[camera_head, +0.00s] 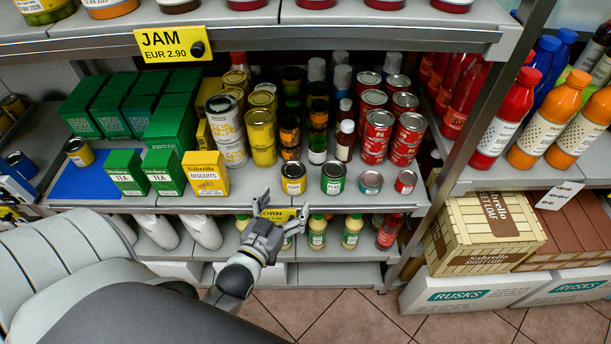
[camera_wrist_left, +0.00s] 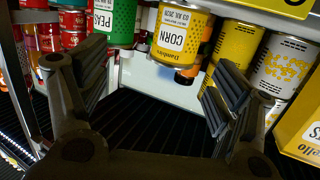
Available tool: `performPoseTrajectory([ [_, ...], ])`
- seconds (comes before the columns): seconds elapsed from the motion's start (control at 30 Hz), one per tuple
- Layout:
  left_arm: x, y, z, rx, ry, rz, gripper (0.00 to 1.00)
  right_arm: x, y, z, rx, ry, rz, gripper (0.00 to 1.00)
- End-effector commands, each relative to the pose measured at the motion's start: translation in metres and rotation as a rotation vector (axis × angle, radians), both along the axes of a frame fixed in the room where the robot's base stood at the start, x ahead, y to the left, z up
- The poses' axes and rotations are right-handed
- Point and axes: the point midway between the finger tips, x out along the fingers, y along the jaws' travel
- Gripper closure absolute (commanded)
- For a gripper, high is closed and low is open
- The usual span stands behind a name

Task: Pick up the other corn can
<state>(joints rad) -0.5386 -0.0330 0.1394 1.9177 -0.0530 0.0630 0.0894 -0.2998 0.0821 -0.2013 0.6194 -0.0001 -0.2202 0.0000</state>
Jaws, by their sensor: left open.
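The corn can (camera_head: 293,178), yellow with a dark top and a label, stands at the front edge of the shelf. In the left wrist view the corn can (camera_wrist_left: 183,30) appears upside down, its CORN label readable, beyond the fingers. My left gripper (camera_head: 284,208) is open and empty, just in front of and slightly below the can, not around it. It also shows in the left wrist view (camera_wrist_left: 160,65) with its fingers spread. Another yellow-and-dark can (camera_head: 79,152) stands at the back of a blue mat (camera_head: 95,184) on the left. My right gripper is not in view.
A green peas can (camera_head: 333,178) stands close to the right of the corn can. A yellow biscuits box (camera_head: 205,174) and green tea boxes (camera_head: 163,173) are to its left. Yellow cans (camera_head: 261,137) stand behind. A price tag (camera_head: 277,214) hangs on the shelf edge.

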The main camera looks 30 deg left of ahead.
Motion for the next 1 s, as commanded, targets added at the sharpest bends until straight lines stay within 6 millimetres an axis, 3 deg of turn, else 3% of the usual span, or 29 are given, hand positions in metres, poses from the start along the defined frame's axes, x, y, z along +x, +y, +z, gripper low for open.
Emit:
performPoseTrajectory([
  [0.17,-0.002,0.006,0.005,0.006,-0.065,0.012,0.16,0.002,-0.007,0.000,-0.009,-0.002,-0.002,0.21],
  [0.4,-0.001,0.010,0.011,0.012,-0.128,0.018,0.16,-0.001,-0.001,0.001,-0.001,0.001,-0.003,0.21],
  [0.7,0.041,0.017,0.011,0.013,-0.131,0.018,0.16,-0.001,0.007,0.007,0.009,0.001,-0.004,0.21],
  [1.0,0.065,0.024,0.013,0.014,-0.131,0.018,0.16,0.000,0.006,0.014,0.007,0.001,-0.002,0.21],
])
